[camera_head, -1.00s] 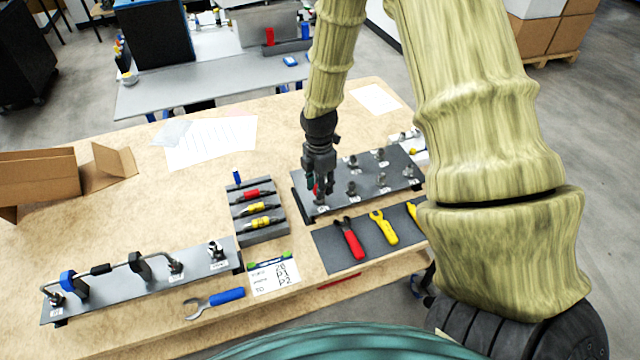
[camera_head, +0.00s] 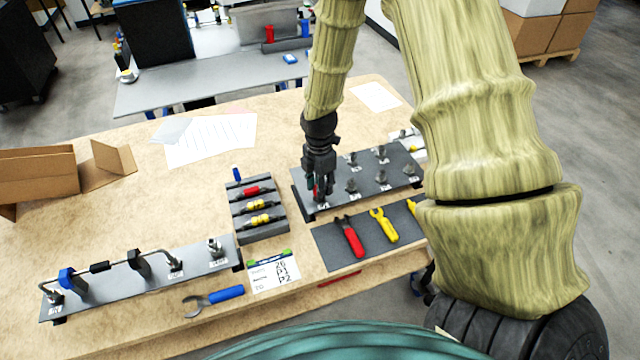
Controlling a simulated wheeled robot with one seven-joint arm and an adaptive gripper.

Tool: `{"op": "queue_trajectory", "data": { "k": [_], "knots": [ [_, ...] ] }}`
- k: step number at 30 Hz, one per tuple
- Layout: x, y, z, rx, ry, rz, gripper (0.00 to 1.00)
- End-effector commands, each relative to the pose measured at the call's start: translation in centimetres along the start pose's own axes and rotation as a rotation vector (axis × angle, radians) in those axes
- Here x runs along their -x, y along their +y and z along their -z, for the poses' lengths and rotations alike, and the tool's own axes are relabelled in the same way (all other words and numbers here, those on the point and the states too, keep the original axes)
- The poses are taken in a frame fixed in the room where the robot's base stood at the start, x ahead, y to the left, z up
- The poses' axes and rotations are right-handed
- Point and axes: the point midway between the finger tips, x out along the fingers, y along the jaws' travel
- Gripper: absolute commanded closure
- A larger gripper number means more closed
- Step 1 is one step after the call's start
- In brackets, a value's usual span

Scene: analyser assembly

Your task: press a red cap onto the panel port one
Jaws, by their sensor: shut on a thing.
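My gripper (camera_head: 318,190) points down at the near left corner of the dark panel (camera_head: 340,202) with several metal ports. It is shut on a small red cap (camera_head: 317,188), which shows only as a thin red strip between the fingers. The gripper and cap stand over the front-left port, right behind its white label (camera_head: 323,206). The fingers hide that port, so I cannot tell whether the cap touches or sits on it. Other ports, such as one in the front row (camera_head: 352,186), stand bare.
A grey rack (camera_head: 263,236) left of the panel holds red and yellow parts. A second panel with a bent tube (camera_head: 200,270), a blue wrench (camera_head: 222,295) and a card (camera_head: 275,275) lie front left.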

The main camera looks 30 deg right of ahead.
Motion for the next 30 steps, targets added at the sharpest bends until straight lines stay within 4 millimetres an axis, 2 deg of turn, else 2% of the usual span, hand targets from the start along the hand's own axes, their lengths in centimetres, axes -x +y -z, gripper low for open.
{"op": "queue_trajectory", "data": {
  "k": [10, 12, 15, 25, 30],
  "knots": [
    [-0.7, 0.0, 0.0, 0.0, 0.0, 0.001, 0.79],
    [-0.7, 0.0, 0.0, 0.0, 0.0, 0.001, 0.61],
    [-0.7, 0.0, 0.0, 0.0, 0.0, 0.001, 0.45],
    [-0.6, 0.0, 0.0, 0.0, 0.0, 0.0, 0.45],
    [0.4, 0.0, 0.0, 0.0, 0.001, 0.0, 0.45]
  ]
}}
